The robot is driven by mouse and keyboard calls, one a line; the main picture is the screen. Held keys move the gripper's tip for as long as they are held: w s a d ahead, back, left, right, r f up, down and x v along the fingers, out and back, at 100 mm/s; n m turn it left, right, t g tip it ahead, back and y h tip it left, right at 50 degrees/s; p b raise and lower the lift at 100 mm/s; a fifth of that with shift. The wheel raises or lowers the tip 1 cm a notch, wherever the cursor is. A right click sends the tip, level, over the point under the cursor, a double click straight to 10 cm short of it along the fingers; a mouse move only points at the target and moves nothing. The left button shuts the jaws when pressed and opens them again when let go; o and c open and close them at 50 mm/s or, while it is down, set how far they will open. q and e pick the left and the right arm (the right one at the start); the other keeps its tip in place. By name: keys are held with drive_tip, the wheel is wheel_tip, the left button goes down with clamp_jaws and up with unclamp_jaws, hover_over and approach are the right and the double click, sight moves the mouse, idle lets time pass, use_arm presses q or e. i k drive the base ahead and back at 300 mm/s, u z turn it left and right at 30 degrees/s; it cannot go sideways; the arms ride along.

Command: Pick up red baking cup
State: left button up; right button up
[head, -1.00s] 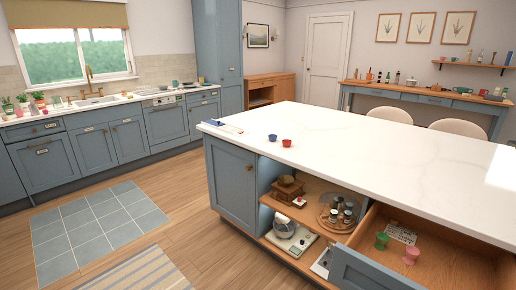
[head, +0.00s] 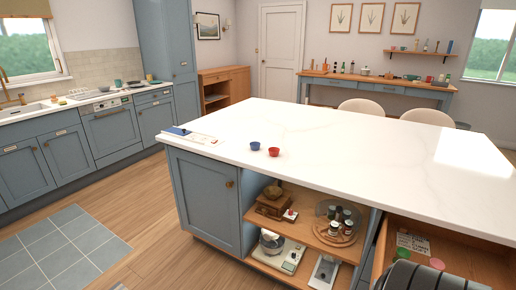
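The red baking cup (head: 274,152) stands on the white top of the kitchen island (head: 330,140), near its left front edge. A blue baking cup (head: 255,146) stands just left of it, apart from it. A dark, rounded part of my own arm shows at the bottom right, in front of the open drawer. Neither gripper's fingers can be made out in the head view.
An open drawer (head: 470,262) juts from the island at the right, with a pink and a green item inside. Open shelves (head: 318,228) below the top hold jars and a scale. A tablet-like item (head: 190,134) lies at the island's left corner. The island top is mostly clear.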

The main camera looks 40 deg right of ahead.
sight(273, 153)
drive_tip(key=z, duration=0.25)
drive_tip(key=i, duration=0.85)
drive_tip(key=z, duration=1.35)
drive_tip(key=i, duration=0.7)
drive_tip(key=z, duration=0.75)
